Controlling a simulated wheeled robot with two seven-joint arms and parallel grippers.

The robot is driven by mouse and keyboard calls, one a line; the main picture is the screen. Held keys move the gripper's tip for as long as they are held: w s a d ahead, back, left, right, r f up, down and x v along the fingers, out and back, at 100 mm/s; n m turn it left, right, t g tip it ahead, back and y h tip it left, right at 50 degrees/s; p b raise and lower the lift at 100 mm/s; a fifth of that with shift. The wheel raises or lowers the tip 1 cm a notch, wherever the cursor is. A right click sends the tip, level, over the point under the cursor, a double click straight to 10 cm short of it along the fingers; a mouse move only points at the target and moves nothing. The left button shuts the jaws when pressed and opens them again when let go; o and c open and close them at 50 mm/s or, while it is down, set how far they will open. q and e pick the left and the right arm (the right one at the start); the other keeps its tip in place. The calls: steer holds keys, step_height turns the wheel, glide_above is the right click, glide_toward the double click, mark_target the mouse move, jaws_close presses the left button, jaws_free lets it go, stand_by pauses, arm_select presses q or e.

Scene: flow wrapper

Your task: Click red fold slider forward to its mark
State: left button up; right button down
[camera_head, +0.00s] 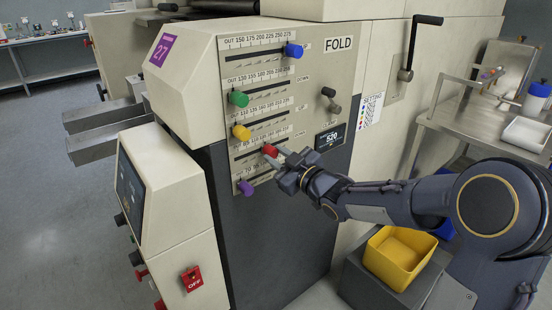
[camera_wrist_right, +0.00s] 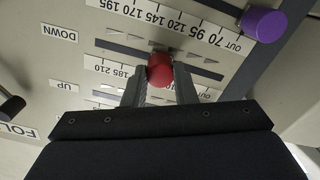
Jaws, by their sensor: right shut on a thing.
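The red fold slider (camera_head: 270,150) sits in its slot on the fold panel of the machine, between the yellow knob above and the purple knob below. My right gripper (camera_head: 279,158) reaches it from the right, and its fingers are closed around the red knob. In the right wrist view the red knob (camera_wrist_right: 160,68) sits between the two fingertips (camera_wrist_right: 160,82), with a finger on each side. The scale beside it is partly hidden by the knob and fingers. My left gripper is not in the frames.
Blue (camera_head: 294,50), green (camera_head: 238,98), yellow (camera_head: 241,132) and purple (camera_head: 245,187) slider knobs stick out of the panel nearby. A small display (camera_head: 330,137) reads 520. A control box with a red OFF switch (camera_head: 192,278) stands at the left; a yellow bin (camera_head: 398,256) lies below my right arm.

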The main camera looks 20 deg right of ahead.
steer(key=c, duration=1.2)
jaws_free()
steer(key=shift+o, duration=0.2)
steer(key=shift+d, duration=0.1)
steer(key=v, duration=0.7)
steer(key=shift+s, duration=0.35)
steer(key=shift+d, duration=0.1)
